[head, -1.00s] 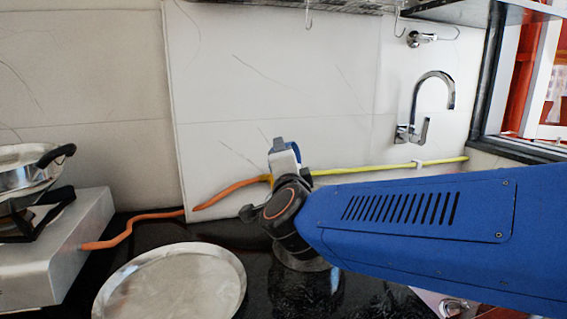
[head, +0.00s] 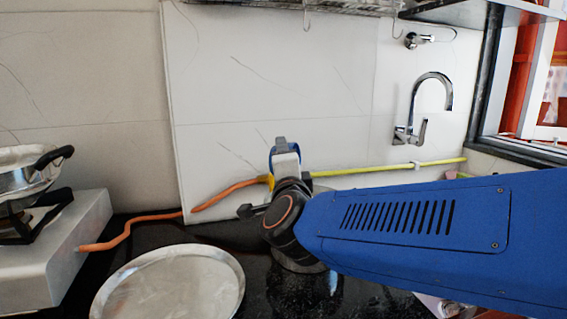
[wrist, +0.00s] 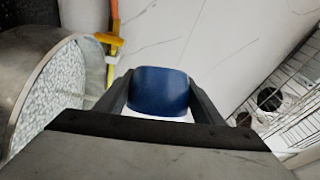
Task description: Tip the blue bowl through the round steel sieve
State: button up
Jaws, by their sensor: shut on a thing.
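The blue bowl (wrist: 160,92) is between the two dark fingers of my gripper (wrist: 159,80) in the wrist view. My gripper is shut on it. In the head view a little of the bowl's blue edge (head: 294,148) shows around the end of my arm, in front of the wall. A round steel vessel with a speckled, pale inside (wrist: 62,85) stands at the left of the wrist view, beside the bowl and apart from it. It may be the sieve. In the head view my arm hides most of the steel rim (head: 300,267) below it. The bowl's contents are hidden.
A round steel plate (head: 170,285) lies on the black counter at front left. A stove (head: 60,250) with a steel pan (head: 22,178) stands at far left. An orange hose (head: 130,232) and a yellow pipe (head: 390,167) run along the wall. A tap (head: 420,110) is at right.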

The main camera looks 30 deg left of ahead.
dwell(0.4)
jog(key=shift+d+r+m, duration=0.2)
jog(key=shift+m, duration=0.5)
jog(key=shift+t, duration=0.3)
jog(key=shift+w+d+r+m+t, duration=0.15)
jog(key=shift+d+m+t, duration=0.15)
jog(key=shift+m, duration=0.5)
jog(key=shift+d+r+m+t, duration=0.2)
jog(key=shift+m+t, duration=0.1)
jog(key=shift+m, duration=0.5)
jog(key=shift+d, duration=0.1)
jog(key=shift+w+d+m+t, duration=0.2)
jog(key=shift+m+t, duration=0.1)
jog(key=shift+m, duration=0.5)
